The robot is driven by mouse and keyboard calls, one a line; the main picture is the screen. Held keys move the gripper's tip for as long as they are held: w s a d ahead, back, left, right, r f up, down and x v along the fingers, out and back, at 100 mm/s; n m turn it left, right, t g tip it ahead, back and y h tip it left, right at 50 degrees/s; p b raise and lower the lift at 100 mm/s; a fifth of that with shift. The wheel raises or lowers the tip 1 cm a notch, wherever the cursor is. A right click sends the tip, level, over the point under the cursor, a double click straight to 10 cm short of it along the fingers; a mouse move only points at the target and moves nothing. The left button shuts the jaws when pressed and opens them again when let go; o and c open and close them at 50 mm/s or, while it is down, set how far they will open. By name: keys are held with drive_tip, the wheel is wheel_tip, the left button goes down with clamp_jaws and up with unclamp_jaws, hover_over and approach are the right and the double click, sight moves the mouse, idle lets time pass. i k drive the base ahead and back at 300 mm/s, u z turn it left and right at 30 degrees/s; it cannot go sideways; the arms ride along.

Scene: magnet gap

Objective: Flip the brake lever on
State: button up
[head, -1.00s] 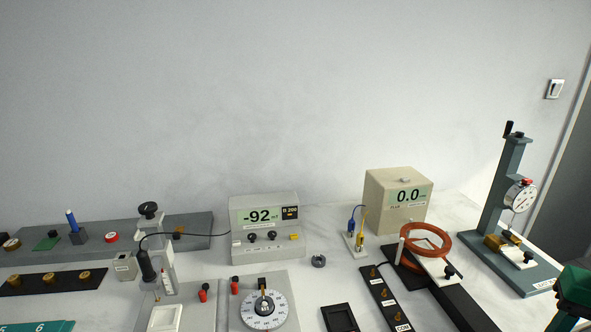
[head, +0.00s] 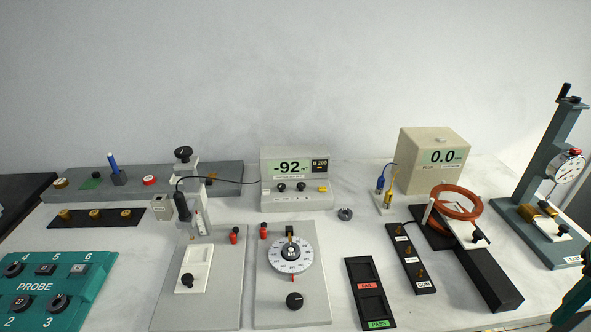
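I cannot read any label marking a brake lever. A white slotted plate with a black knob (head: 187,280) lies on the left grey base plate (head: 222,300). Beside it, the right grey base plate (head: 312,245) carries a round graduated dial (head: 290,256) with a dark pointer bar on top and a black knob (head: 294,300) in front of it. A clamp with a black knob (head: 481,236) sits at the coil stand. I cannot tell which of these, if any, is the lever. My gripper is not in view.
A meter (head: 297,185) reads -92; a beige box (head: 432,160) reads 0.0. A teal PROBE panel (head: 60,285) is front left. A black tray (head: 369,295) marked FAIL and PASS, orange coils (head: 458,203) and a gauge stand (head: 541,150) stand right. A teal part (head: 573,303) is cut off lower right.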

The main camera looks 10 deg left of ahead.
sight(262, 231)
drive_tip(key=z, duration=0.05)
drive_tip(key=i, duration=0.2)
drive_tip(key=u, duration=0.85)
